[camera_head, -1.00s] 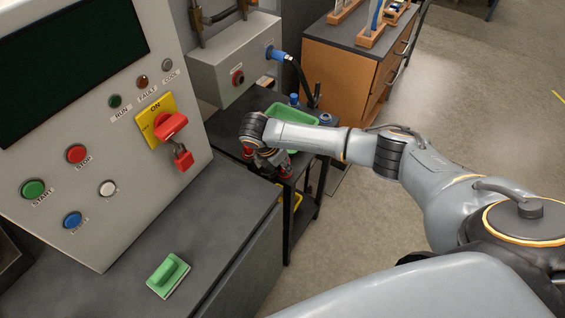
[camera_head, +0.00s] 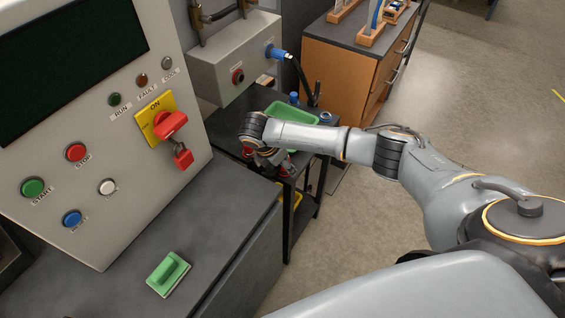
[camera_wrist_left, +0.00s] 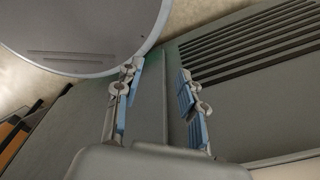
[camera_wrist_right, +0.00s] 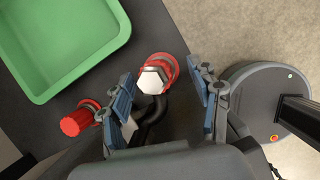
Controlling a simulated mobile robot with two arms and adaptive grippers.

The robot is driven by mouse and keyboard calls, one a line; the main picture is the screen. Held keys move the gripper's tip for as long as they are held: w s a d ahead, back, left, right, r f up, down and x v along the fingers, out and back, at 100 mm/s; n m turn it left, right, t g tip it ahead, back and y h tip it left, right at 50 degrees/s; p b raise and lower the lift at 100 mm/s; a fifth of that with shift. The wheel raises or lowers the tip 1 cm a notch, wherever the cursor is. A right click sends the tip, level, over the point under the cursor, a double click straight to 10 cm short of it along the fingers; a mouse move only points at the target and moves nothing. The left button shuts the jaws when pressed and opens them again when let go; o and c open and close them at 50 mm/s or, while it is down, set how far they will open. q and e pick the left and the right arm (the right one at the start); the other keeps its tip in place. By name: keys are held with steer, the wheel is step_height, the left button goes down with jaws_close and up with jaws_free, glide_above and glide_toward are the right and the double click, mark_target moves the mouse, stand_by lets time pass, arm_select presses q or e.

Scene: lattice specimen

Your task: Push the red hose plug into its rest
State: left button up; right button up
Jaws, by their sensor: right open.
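In the right wrist view a red fitting with a white hexagonal end (camera_wrist_right: 154,78) stands between and just ahead of the fingers of my right gripper (camera_wrist_right: 168,98), and a black hose (camera_wrist_right: 152,122) runs below it. A second red part (camera_wrist_right: 77,122), a short cylinder with a collar, is left of the fingers. I cannot tell for certain which is the plug and which belongs to the rest. My right gripper is open, and contact with the fitting is not clear. In the head view the right gripper (camera_head: 268,158) is low over the dark cart. My left gripper (camera_wrist_left: 157,98) is open and empty.
A green tray (camera_wrist_right: 105,55) is close beside the red parts; it also shows on the cart in the head view (camera_head: 307,117). A control panel (camera_head: 90,120) and a bench with a green block (camera_head: 168,273) stand at left. Open floor lies right of the cart.

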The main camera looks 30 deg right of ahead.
steer(key=shift+o, duration=0.6)
steer(key=shift+r, duration=0.1)
steer(key=p+v, duration=0.5)
steer(key=shift+p, duration=0.35)
steer(key=v, duration=1.2)
